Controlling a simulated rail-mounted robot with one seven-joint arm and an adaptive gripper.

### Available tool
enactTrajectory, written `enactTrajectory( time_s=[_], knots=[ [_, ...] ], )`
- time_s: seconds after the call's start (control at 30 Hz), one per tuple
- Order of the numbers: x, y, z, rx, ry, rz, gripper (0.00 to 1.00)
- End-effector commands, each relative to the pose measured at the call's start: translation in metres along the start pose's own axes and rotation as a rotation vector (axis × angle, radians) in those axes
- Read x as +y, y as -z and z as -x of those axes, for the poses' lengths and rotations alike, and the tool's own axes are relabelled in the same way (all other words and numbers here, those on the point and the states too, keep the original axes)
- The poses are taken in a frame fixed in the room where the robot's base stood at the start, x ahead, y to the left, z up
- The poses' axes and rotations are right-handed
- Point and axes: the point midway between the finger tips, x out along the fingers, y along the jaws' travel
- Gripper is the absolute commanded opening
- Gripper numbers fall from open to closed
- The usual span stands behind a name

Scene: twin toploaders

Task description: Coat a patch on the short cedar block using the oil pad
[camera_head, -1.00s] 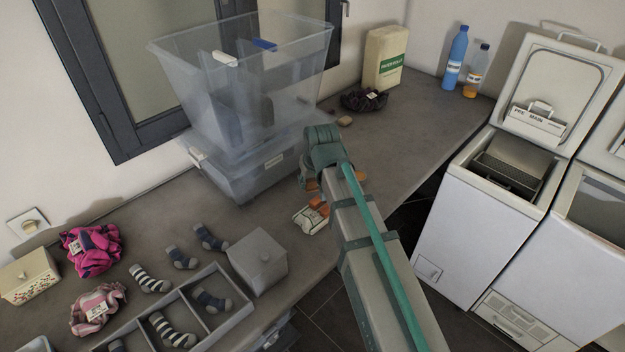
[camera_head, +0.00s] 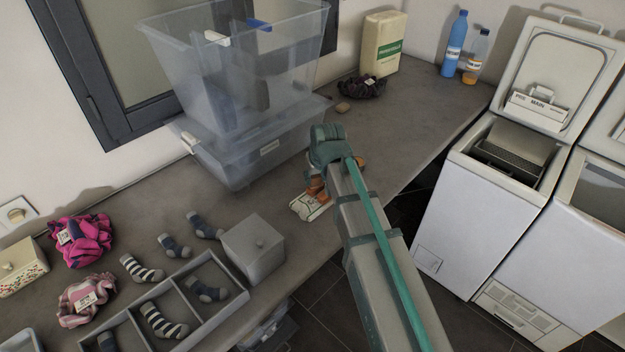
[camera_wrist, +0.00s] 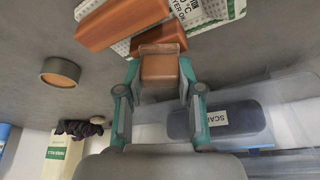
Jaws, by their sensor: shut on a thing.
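My gripper (camera_wrist: 158,78) is shut on a small brown block-shaped piece, which I take to be the oil pad (camera_wrist: 160,72). In the wrist view a shorter red-brown cedar block (camera_wrist: 157,39) lies just beyond the pad; I cannot tell whether they touch. A longer cedar block (camera_wrist: 122,22) lies beside it. Both lie on or against a white printed card (camera_wrist: 200,10); the card also shows in the head view (camera_head: 309,207). A round tin with an orange-brown inside (camera_wrist: 60,73) stands left of my gripper. In the head view my gripper hides most of the pieces.
Stacked clear bins (camera_head: 225,150) stand beside my gripper at the wall. A paper bag (camera_head: 382,45), dark scrunchie (camera_head: 362,87) and bottles (camera_head: 455,45) stand farther back. A grey lidded box (camera_head: 253,250) and sock tray (camera_head: 240,283) are at left.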

Motion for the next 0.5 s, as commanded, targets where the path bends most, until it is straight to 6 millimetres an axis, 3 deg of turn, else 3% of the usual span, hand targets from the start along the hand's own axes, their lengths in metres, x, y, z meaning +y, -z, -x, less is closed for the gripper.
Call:
enactTrajectory(
  time_s=[0.37,0.5],
  knots=[
    [0.021,0.017,-0.008,0.0,0.006,0.013,0.08],
    [0.011,0.01,-0.003,0.0,0.006,0.014,0.08]
  ],
)
